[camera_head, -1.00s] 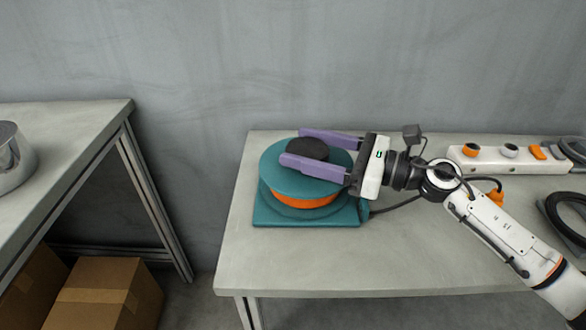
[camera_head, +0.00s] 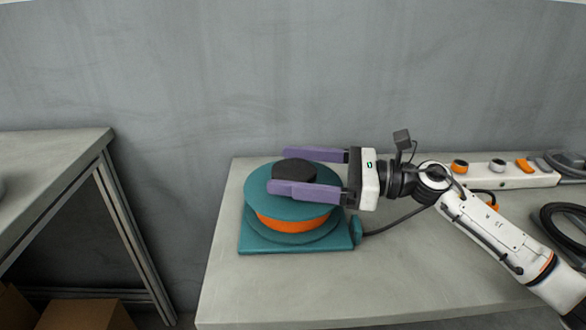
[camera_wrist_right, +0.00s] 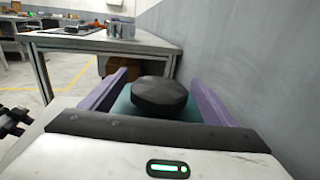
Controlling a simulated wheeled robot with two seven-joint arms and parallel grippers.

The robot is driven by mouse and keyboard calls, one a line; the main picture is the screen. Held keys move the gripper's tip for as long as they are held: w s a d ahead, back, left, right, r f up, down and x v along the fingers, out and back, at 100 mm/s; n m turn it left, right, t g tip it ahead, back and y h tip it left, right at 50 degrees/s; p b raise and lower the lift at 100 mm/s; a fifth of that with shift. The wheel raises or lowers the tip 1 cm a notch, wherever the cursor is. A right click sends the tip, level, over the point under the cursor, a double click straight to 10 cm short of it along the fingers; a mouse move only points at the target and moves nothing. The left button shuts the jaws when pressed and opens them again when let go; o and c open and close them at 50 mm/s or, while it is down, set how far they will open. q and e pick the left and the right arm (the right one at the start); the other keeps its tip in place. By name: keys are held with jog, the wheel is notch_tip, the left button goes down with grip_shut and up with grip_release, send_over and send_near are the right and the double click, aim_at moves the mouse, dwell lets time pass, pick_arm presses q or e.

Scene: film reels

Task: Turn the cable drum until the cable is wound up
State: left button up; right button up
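The cable drum (camera_head: 262,199) is teal with an orange core and sits on a square teal base (camera_head: 268,242) on the table. A black round knob (camera_head: 293,171) stands on its top. My right gripper (camera_head: 280,171) is open, its two purple fingers on either side of the knob, one behind and one in front. In the right wrist view the knob (camera_wrist_right: 159,95) lies between the spread fingers, with gaps at both sides. A dark cable (camera_head: 398,221) leads right from a teal outlet on the base and passes behind my arm. My left gripper is not in view.
A white power strip (camera_head: 480,173) with orange and grey knobs lies at the table's back right. A coil of black cable (camera_head: 562,222) lies at the right edge. Another table (camera_head: 50,160) stands left across a gap, with a cardboard box (camera_head: 85,315) below. The front tabletop is clear.

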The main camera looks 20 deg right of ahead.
jog(key=v, duration=1)
jog(key=shift+b, duration=0.35)
jog(key=shift+s+d, duration=0.1)
